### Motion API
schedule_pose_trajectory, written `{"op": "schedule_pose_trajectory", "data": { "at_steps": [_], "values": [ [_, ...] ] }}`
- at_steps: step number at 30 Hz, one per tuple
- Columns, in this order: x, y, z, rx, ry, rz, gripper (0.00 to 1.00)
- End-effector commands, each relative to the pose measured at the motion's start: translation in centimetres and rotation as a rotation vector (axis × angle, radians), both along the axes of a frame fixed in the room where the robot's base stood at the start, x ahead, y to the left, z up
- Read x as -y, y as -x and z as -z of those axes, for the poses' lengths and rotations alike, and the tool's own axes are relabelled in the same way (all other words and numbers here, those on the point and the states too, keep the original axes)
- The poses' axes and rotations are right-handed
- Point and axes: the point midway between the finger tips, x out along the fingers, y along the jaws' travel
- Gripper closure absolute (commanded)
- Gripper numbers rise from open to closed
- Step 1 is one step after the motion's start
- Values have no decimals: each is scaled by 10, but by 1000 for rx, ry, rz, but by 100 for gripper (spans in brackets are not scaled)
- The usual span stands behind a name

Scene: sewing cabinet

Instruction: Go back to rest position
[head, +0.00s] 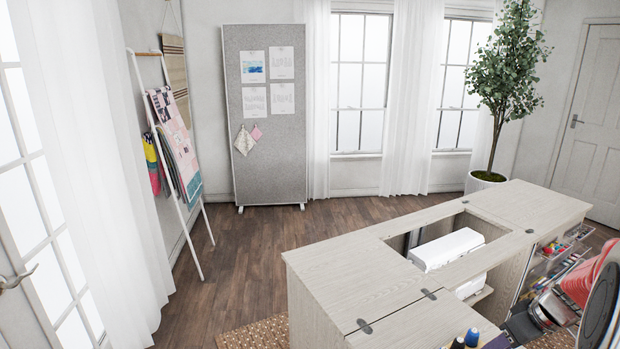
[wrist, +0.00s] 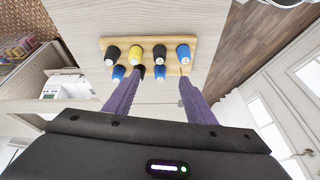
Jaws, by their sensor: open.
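My gripper (wrist: 158,78) shows in the wrist view with its two purple fingers spread apart. No object is held between them. In the picture, the fingertips reach toward the near row of thread spools on a wooden rack (wrist: 198,50). The rack carries spools with black, blue and yellow tops, such as a yellow one (wrist: 136,54); I cannot tell how far the fingers are from them. Some spools, one blue-topped (head: 472,337), show at the bottom edge there.
The pale wooden sewing cabinet (head: 350,292) has an opening with a white machine (head: 447,249) in it. Clear organizers (head: 553,250) hang on its right side. A grey board (head: 266,170), a leaning ladder rack (head: 141,100) and a potted tree (head: 487,180) stand behind. Wooden floor (head: 250,247) is open at left.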

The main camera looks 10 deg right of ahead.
Motion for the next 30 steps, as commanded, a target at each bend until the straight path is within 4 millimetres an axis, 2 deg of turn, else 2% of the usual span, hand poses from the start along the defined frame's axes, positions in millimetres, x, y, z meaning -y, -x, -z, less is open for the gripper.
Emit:
{"op": "schedule_pose_trajectory", "data": {
  "at_steps": [5,11,21,30],
  "values": [
    [-9,17,14,-75,-73,172,50],
    [-31,36,12,-149,-113,346,50],
    [-100,52,-15,-207,-95,521,50],
    [-158,65,-39,-190,-50,572,50]
  ]
}}
